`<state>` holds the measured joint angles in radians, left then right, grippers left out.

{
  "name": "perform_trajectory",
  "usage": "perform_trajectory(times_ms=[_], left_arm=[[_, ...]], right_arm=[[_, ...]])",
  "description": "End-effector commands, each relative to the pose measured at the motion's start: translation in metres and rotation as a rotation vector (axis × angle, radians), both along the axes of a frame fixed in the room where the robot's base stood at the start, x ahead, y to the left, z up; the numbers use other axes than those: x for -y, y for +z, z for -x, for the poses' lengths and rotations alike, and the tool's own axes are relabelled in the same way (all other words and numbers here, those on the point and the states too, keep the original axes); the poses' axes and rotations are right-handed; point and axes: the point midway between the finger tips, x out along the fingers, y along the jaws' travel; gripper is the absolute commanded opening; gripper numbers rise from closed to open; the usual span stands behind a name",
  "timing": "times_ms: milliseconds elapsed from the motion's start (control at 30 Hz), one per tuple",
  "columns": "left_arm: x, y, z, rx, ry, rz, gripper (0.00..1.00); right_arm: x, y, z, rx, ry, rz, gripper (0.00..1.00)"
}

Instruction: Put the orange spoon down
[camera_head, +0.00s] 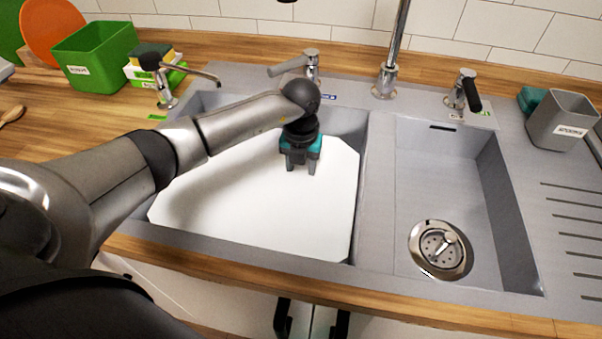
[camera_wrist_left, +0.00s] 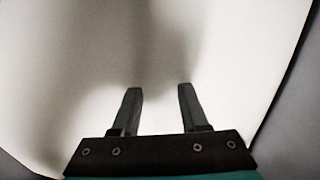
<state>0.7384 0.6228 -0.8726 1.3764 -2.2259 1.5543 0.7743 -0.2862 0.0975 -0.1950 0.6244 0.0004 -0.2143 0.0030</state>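No orange spoon shows in either view. A wooden-coloured spoon (camera_head: 12,115) lies on the counter at the far left edge, partly cut off. My left gripper (camera_head: 301,169) is over the white flat surface (camera_head: 260,215) in the left basin, pointing down near its back right part. In the left wrist view the two fingers (camera_wrist_left: 160,92) are apart with nothing between them. Only the white surface (camera_wrist_left: 70,70) shows beneath them; I cannot tell the exact gap. My right gripper is not in view.
The right basin (camera_head: 400,190) holds only a drain strainer (camera_head: 440,250). A tap (camera_head: 390,60) and handles stand behind the basins. A grey labelled container (camera_head: 560,120) stands at right. A green bin (camera_head: 95,55), sponges (camera_head: 150,57) and an orange plate (camera_head: 50,28) are at back left.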

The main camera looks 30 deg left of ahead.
Motion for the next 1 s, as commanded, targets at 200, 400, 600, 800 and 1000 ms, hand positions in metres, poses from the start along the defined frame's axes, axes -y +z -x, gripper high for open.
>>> perform_trajectory(times_ms=[200,400,600,800,1000], left_arm=[[0.000,0.000,0.000,0.000,0.000,0.000,0.51],[0.000,0.009,-0.001,0.002,0.000,-0.001,0.51],[0.000,0.045,-0.001,0.004,-0.001,0.000,0.51],[0.000,0.072,-0.001,0.002,0.000,0.000,0.51],[0.000,0.079,0.000,0.000,0.000,0.000,0.51]], right_arm=[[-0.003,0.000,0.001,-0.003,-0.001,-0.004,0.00],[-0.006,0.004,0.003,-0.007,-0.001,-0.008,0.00],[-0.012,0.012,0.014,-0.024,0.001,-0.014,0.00],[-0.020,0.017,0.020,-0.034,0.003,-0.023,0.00],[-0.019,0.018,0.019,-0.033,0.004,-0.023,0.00]])
